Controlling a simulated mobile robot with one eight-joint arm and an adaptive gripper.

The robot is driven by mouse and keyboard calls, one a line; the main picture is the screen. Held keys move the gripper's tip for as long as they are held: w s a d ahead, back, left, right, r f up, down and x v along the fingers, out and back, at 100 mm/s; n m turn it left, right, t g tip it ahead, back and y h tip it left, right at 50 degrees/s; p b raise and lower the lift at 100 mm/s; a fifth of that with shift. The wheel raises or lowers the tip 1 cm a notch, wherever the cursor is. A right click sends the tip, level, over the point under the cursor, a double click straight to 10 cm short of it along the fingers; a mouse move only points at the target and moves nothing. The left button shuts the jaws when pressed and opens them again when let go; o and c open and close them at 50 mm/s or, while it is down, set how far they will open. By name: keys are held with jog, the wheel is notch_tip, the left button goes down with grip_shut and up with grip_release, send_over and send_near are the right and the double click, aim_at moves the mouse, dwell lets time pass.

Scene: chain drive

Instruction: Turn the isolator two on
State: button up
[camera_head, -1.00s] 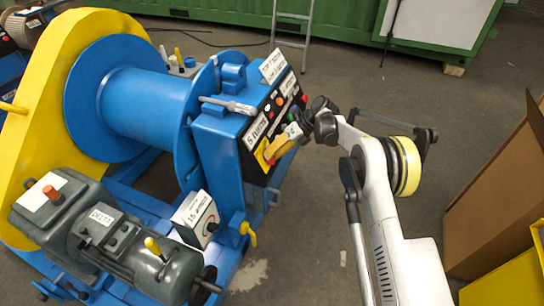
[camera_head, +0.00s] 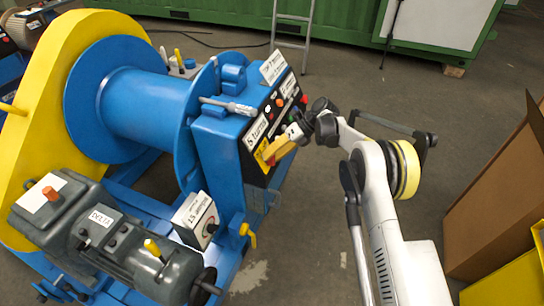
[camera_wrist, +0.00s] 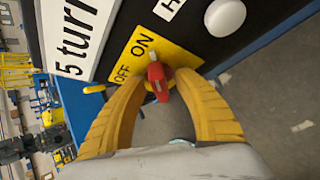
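A red switch knob (camera_wrist: 158,78) sits on a yellow plate (camera_wrist: 128,54) marked OFF and ON in the wrist view. Its lever end lies near the ON lettering. My gripper (camera_wrist: 160,82) has its two yellow fingers on either side of the knob, with the tips closed around it. The yellow plate (camera_head: 260,148) shows just beside the fingers. I cannot read an isolator number on the plate.
A grey motor (camera_head: 130,255) and a labelled box with a dial (camera_head: 197,215) stand at lower left. A cardboard box (camera_head: 500,200) is at right. The floor between is clear.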

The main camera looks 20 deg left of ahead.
jog(key=v, duration=1.2)
